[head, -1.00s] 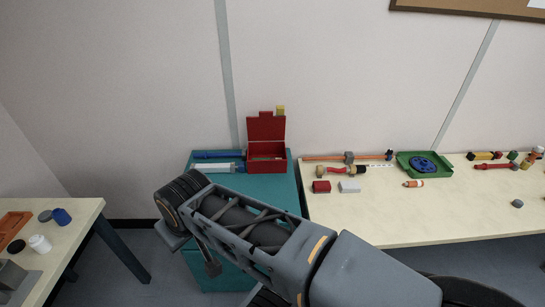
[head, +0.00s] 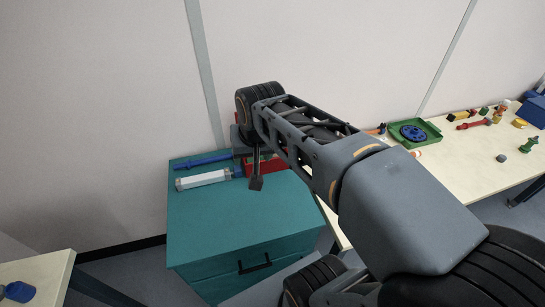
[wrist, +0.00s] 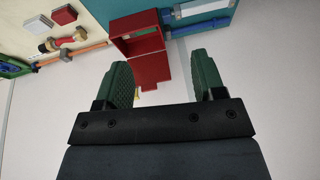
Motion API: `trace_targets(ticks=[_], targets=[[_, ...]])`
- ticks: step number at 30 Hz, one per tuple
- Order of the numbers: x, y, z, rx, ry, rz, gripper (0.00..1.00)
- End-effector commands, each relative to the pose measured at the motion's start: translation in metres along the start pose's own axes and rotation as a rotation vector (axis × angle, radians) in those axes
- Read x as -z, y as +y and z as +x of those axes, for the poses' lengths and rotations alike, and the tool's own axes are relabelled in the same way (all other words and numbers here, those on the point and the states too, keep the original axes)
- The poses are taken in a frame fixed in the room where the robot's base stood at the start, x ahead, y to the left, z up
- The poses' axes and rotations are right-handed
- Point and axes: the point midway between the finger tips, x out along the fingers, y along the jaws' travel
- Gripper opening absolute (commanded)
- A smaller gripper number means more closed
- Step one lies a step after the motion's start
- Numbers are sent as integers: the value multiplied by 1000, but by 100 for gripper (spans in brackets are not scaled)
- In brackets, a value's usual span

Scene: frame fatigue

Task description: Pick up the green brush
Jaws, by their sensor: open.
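I cannot make out the green brush for sure in any view. A red box (wrist: 138,38) with its lid (wrist: 150,70) open shows in the wrist view, and a thin greenish strip lies inside it, too small to identify. In the head view the red box (head: 238,171) is mostly hidden behind my arm, on the teal cabinet. My gripper (wrist: 160,62) is open and empty, its two green-padded fingers apart, with the box beyond them. In the head view my arm reaches over the back of the cabinet.
A white tube (head: 203,179) and a blue tool (head: 202,160) lie on the teal cabinet (head: 225,225), left of the box; its front top is clear. To the right, a long table (head: 475,160) holds a green tray (head: 436,129) and several small things. Another table (head: 40,278) stands at lower left.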

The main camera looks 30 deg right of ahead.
Motion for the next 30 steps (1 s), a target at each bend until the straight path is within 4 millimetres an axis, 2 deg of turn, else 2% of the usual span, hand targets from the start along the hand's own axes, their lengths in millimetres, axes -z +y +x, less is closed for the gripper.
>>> trace_targets(ticks=[1,5,9,12,15,18,21,24,30], targets=[[26,-1,11,-12,-24,81,63],[94,2,36,-48,-74,331,63],[159,14,82,-97,-122,604,63],[196,25,124,-136,-150,792,63],[222,38,171,-178,-174,969,63],[238,50,218,-221,-193,1128,63],[244,62,259,-261,-207,1265,63],[245,71,290,-291,-213,1368,63],[242,82,322,-328,-219,1483,63]])
